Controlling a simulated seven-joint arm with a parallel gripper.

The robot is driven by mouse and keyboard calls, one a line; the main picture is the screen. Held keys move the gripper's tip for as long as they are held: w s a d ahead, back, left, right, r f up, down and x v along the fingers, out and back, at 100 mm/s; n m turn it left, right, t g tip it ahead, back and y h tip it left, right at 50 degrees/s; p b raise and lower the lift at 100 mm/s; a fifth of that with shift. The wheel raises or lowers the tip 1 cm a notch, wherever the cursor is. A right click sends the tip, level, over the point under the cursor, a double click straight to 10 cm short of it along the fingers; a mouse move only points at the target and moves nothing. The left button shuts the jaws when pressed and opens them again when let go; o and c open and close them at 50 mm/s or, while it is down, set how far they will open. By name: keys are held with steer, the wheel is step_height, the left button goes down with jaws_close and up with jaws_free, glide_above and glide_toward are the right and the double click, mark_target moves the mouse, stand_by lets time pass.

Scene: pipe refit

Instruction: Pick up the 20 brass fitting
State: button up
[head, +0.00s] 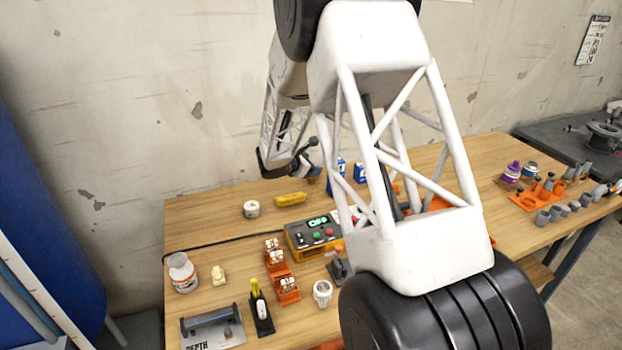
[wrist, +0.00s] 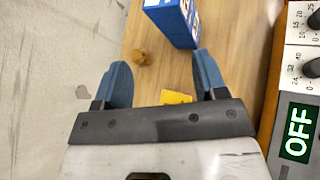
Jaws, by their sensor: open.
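A small brass-coloured fitting (wrist: 142,57) sits on the wooden table in the wrist view, ahead of my gripper and nearer the left finger. I cannot read a size on it. My gripper (wrist: 160,60) is open with its two blue fingers apart and nothing held between them. In the head view my gripper (head: 309,164) is over the back of the table, near the wall. I cannot make out the fitting in the head view.
A blue box (wrist: 172,18) stands just beyond the right finger. A yellow object (head: 290,199) lies near my gripper; part of it shows in the wrist view (wrist: 175,97). A control box (head: 315,236) reading OFF and a white roll (head: 251,209) are also nearby.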

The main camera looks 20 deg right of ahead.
steer(key=w+f+n+t, duration=0.1)
steer(key=w+f+n, duration=0.1)
steer(key=w+f, duration=0.1)
steer(key=w+f+n, duration=0.1)
steer(key=w+f, duration=0.2)
steer(key=f, duration=0.1)
steer(key=w+f+n+t, duration=0.1)
steer(key=w+f+n, duration=0.1)
steer(key=w+f, duration=0.1)
steer(key=shift+w+f+n+t, duration=0.15)
steer(key=shift+f+n+t, duration=0.15)
steer(key=shift+f, duration=0.45)
steer(key=shift+x, duration=1.3)
steer(key=shift+f, duration=0.1)
steer(key=shift+x, duration=2.55)
steer(key=c, duration=0.9)
steer(key=shift+o, duration=0.2)
